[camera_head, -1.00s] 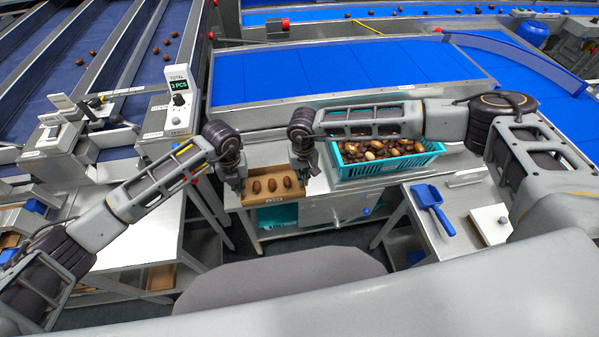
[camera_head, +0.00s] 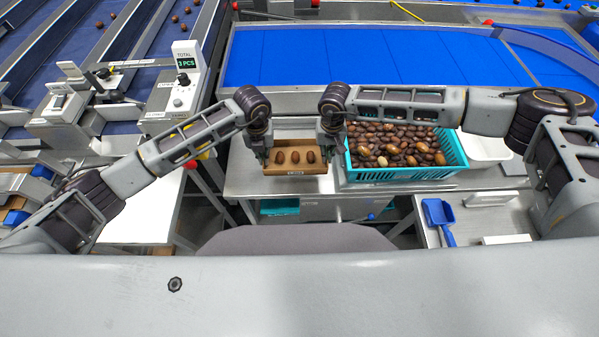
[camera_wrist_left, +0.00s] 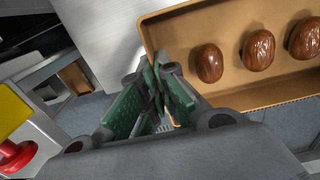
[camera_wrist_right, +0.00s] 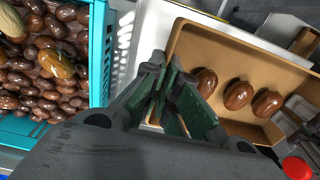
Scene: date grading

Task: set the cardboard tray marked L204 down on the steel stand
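The brown cardboard tray (camera_head: 275,171) holds three dates in a row. A small white label, too small to read surely, is on its front wall. It is level over the front left of the steel stand (camera_head: 240,181); I cannot tell if it touches the top. My left gripper (camera_head: 264,156) is shut on its left end wall, and my right gripper (camera_head: 328,152) is shut on its right end wall. The tray also shows in the left wrist view (camera_wrist_left: 215,30) and the right wrist view (camera_wrist_right: 250,55). The fingers partly hide the gripped walls.
A teal crate (camera_head: 405,174) full of dates stands close right of the tray. A counter (camera_head: 184,92) reading 3 PCS is at the left. A blue scoop (camera_head: 438,217) lies on the lower right table. Bare steel lies left of the tray.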

